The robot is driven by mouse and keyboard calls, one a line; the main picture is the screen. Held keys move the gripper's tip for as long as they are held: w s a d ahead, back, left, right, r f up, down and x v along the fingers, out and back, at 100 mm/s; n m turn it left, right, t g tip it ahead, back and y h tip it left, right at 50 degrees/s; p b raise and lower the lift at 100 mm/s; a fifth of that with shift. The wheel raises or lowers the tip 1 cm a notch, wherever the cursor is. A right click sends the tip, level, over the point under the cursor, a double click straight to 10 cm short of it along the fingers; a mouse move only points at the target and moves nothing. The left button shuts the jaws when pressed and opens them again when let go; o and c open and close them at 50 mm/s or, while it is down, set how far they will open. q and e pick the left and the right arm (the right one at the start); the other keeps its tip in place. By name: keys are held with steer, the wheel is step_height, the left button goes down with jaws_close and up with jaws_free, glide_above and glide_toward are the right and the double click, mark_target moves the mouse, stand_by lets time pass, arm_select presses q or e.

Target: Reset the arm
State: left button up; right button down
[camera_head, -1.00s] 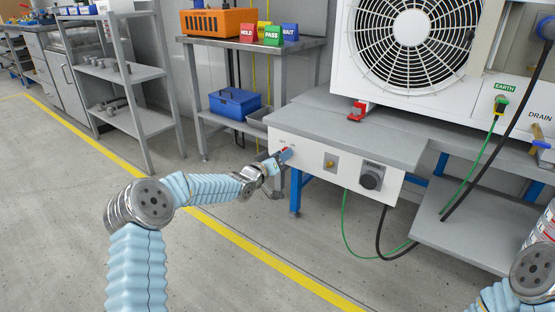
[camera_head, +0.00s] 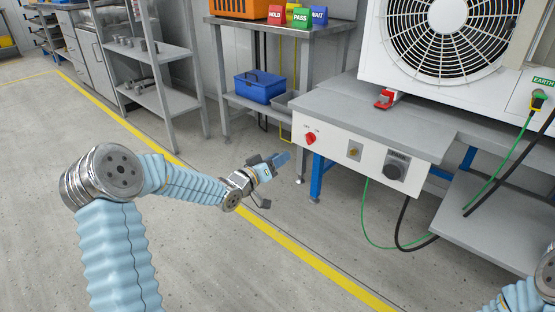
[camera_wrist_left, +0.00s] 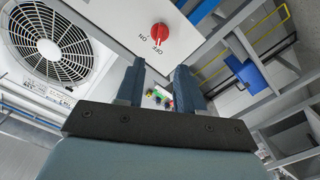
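My left gripper (camera_head: 283,159) is in the middle of the head view, off the left end of the white control panel (camera_head: 333,149) and apart from it. In the left wrist view its two dark fingers (camera_wrist_left: 160,84) stand apart with nothing between them. The red switch knob (camera_head: 311,138) on the panel is uncovered. It also shows in the left wrist view as a red knob (camera_wrist_left: 159,31) beside OFF and ON marks, beyond the fingertips. My right arm shows only at the lower right corner of the head view; its gripper is out of frame.
The grey bench (camera_head: 385,112) carries the white fan unit (camera_head: 445,50) and a red clamp (camera_head: 386,98). A side table (camera_head: 283,33) holds coloured signs, with a blue toolbox (camera_head: 260,86) below. Green and black cables hang under the bench. Floor around my left arm is clear.

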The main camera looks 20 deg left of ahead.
arm_select(q)
steer(key=s+d+f+g+y+p, duration=0.1)
steer(key=s+d+f+g+p, duration=0.25)
steer(key=s+d+f, duration=0.35)
steer(key=s+d+f+g+p, duration=0.3)
steer(key=s+d+f+g, duration=0.15)
steer(key=f, duration=0.45)
steer(key=s+d+f+g+p, duration=0.1)
steer(key=s+f+g, duration=0.1)
steer(key=s, duration=0.6)
steer(key=s+d+f+g+p, duration=0.1)
steer(key=s+d+f+g, duration=0.1)
steer(key=s, duration=0.6)
steer(key=s+d+f+g+y+p, duration=0.1)
steer(key=s+f+g+p, duration=0.1)
steer(key=s, duration=0.6)
steer(key=shift+d+f+g, duration=0.15)
steer(key=shift+f+g, duration=0.55)
steer(key=shift+g, duration=0.4)
